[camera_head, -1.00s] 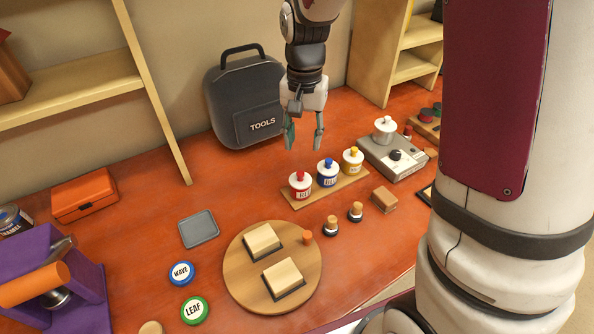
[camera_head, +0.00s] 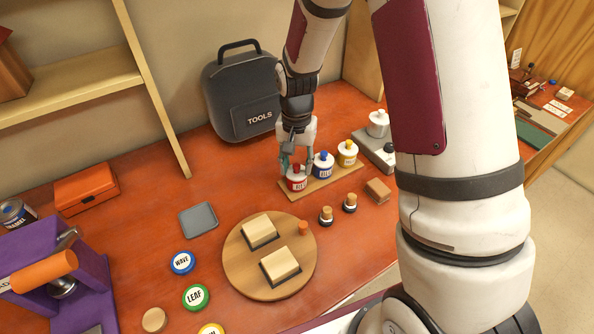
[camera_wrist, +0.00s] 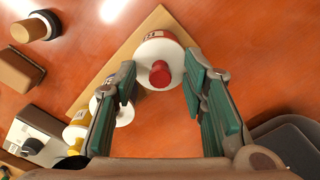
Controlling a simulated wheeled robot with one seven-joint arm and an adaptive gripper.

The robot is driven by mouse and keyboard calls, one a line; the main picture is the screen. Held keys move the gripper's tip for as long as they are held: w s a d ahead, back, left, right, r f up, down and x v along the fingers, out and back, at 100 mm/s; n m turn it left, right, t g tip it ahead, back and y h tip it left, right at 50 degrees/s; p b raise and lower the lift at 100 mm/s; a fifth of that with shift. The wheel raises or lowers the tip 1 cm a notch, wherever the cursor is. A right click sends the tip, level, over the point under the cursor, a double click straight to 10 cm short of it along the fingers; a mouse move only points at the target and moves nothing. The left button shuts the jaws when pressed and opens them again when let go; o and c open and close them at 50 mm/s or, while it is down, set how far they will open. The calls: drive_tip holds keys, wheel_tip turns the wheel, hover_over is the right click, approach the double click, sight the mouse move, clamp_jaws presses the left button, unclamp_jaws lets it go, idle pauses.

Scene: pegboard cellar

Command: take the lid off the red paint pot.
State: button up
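The red paint pot (camera_head: 297,183) is a small white pot with a red-knobbed lid, at the left end of a wooden strip (camera_head: 322,187). Its lid is on, and the red knob (camera_wrist: 160,74) shows from above in the wrist view. My gripper (camera_head: 296,170) is just above the pot, pointing down. In the wrist view its green-padded fingers (camera_wrist: 160,85) are spread, one on each side of the knob, with gaps between them and the knob. The gripper is open and empty. My fingers partly hide the lid in the head view.
The blue pot (camera_head: 323,165) and yellow pot (camera_head: 347,153) stand close beside it on the strip. A dark tool bag (camera_head: 240,95) is behind to the left. Corked bottles (camera_head: 326,216) and a round board (camera_head: 240,280) are in front. Bare bench lies left of the strip.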

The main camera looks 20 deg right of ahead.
drive_tip(key=c, duration=0.9)
drive_tip(key=shift+r, duration=0.15)
